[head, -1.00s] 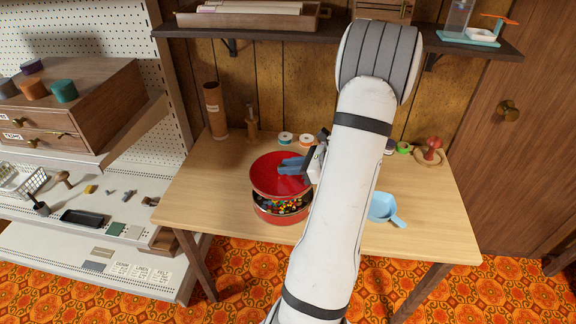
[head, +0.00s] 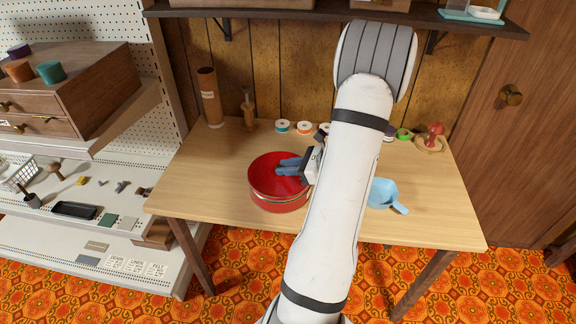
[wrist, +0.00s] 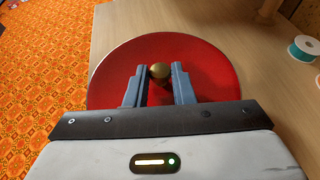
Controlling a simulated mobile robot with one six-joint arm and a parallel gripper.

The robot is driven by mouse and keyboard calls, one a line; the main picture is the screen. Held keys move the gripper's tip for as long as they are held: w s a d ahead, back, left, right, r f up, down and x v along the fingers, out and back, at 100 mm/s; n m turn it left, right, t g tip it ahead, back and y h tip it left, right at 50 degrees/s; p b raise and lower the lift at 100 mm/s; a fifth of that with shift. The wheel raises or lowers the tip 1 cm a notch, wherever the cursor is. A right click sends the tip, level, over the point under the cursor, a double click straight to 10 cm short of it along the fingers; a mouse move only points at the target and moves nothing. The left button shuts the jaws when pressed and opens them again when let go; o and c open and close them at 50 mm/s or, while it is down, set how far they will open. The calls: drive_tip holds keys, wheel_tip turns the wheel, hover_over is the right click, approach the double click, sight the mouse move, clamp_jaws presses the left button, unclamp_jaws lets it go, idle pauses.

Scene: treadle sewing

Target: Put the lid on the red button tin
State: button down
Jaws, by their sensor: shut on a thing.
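The red lid (head: 266,175) is over the top of the red button tin (head: 277,205) on the wooden table; the buttons inside are hidden now. A thin light line shows between lid and tin, so I cannot tell if the lid is fully seated. My gripper (head: 289,167) is shut on the lid's brass knob. In the wrist view, the gripper's blue-grey fingers (wrist: 160,83) are on both sides of the brass knob (wrist: 160,71), with the red lid (wrist: 205,62) spread beneath.
A light blue scoop (head: 383,194) lies right of the tin, beyond my arm. Ribbon spools (head: 304,128), a cardboard tube (head: 210,97) and a pincushion stand (head: 431,138) are along the table's back. The table's left part is clear.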

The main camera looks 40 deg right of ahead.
drive_tip(key=shift+f, duration=0.3)
drive_tip(key=c, duration=1.2)
unclamp_jaws()
drive_tip(key=shift+o, duration=0.2)
drive_tip(key=v, duration=0.7)
drive_tip(key=shift+s+d+r, duration=0.2)
drive_tip(key=shift+s, duration=0.1)
